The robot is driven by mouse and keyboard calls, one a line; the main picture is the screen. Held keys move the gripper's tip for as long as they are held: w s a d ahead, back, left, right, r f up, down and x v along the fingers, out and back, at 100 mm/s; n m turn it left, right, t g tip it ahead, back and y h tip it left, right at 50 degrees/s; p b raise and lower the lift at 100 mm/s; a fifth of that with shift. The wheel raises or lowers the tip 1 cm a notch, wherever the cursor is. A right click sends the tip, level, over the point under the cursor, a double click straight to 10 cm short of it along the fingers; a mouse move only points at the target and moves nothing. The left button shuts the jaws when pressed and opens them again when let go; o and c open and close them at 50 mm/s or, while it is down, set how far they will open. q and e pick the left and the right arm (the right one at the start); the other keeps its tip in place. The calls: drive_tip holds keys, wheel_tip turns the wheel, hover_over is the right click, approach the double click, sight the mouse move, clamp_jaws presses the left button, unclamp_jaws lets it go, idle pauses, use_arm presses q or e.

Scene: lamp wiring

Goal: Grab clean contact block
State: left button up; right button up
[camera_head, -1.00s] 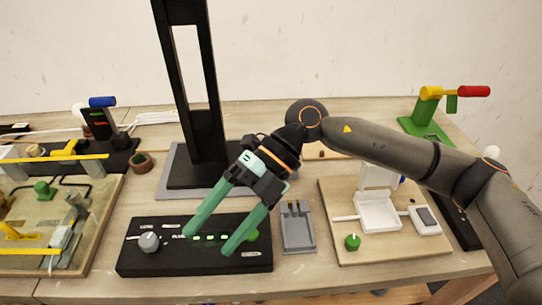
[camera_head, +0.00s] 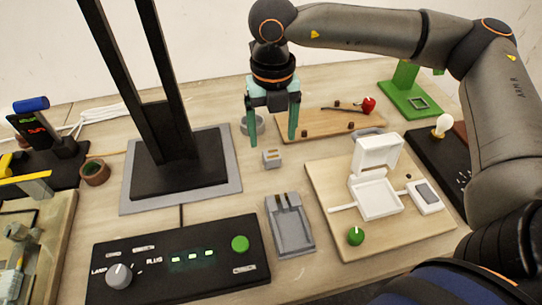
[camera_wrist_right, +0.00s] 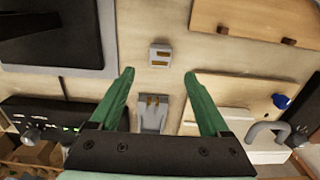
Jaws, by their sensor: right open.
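A small light-grey contact block (camera_head: 271,158) with brass-coloured strips lies on the wooden table, behind the grey two-pronged holder. In the right wrist view the block (camera_wrist_right: 160,55) lies just beyond the fingertips, centred between their lines. My right gripper (camera_head: 273,140) points down with its green fingers apart. It is empty and shows above the block, apart from it; the exact height is hard to tell. In the wrist view the open fingers (camera_wrist_right: 159,76) frame the grey holder (camera_wrist_right: 153,120). My left gripper is not in view.
The grey holder (camera_head: 291,232) stands in front of the block. A black control panel (camera_head: 145,277) is front left, a black stand on a grey plate (camera_head: 225,160) is left. A board with a white open box (camera_head: 380,197) is right. Bare table surrounds the block.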

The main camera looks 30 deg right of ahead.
sight(272, 155)
drive_tip(key=shift+w+f, duration=0.1)
drive_tip(key=shift+f, duration=3.1)
drive_tip(key=shift+c, duration=0.2)
clamp_jaws()
